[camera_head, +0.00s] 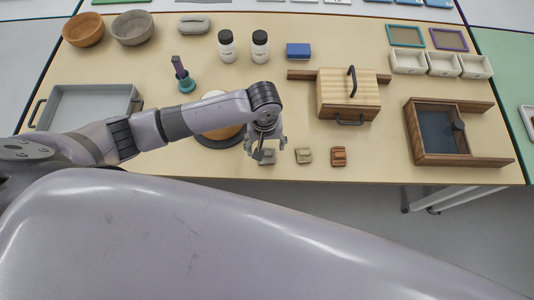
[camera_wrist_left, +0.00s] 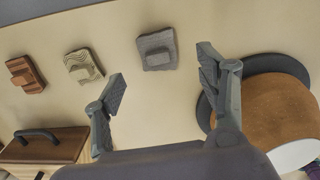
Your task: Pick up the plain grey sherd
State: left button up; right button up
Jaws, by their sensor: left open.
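The plain grey sherd (camera_wrist_left: 157,49) lies on the table between the spread fingers in the left wrist view, a little beyond their tips. In the head view the grey sherd (camera_head: 267,157) sits near the table's front edge, partly under the gripper. My left gripper (camera_head: 262,151) is open and empty above it; its fingers also show in the left wrist view (camera_wrist_left: 160,84). Beside the grey sherd lie a beige wavy-grooved sherd (camera_head: 304,156) and a red-brown sherd (camera_head: 339,156). My right gripper is not in view.
A round brown piece on a dark disc (camera_head: 220,135) stands close left of the gripper, partly hidden by my arm. A wooden box (camera_head: 347,95) and a dark-bottomed wooden tray (camera_head: 412,137) stand to the right. The table's front edge is close.

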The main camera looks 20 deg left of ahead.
aim_at(266, 155)
pick_arm(q)
jog(key=shift+f, duration=0.35)
notch_tip(266, 155, down, 4)
jog(key=shift+d+r+p, duration=0.15)
jog(key=shift+r+p, duration=0.1)
jog(key=shift+p, duration=0.15)
jog(key=shift+f, duration=0.5)
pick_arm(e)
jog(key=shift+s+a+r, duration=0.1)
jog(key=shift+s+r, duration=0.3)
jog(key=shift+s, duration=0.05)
pick_arm(q)
jog(key=shift+c, duration=0.5)
jog(key=c, duration=0.5)
jog(key=shift+s, duration=0.1)
jog(key=c, duration=0.8)
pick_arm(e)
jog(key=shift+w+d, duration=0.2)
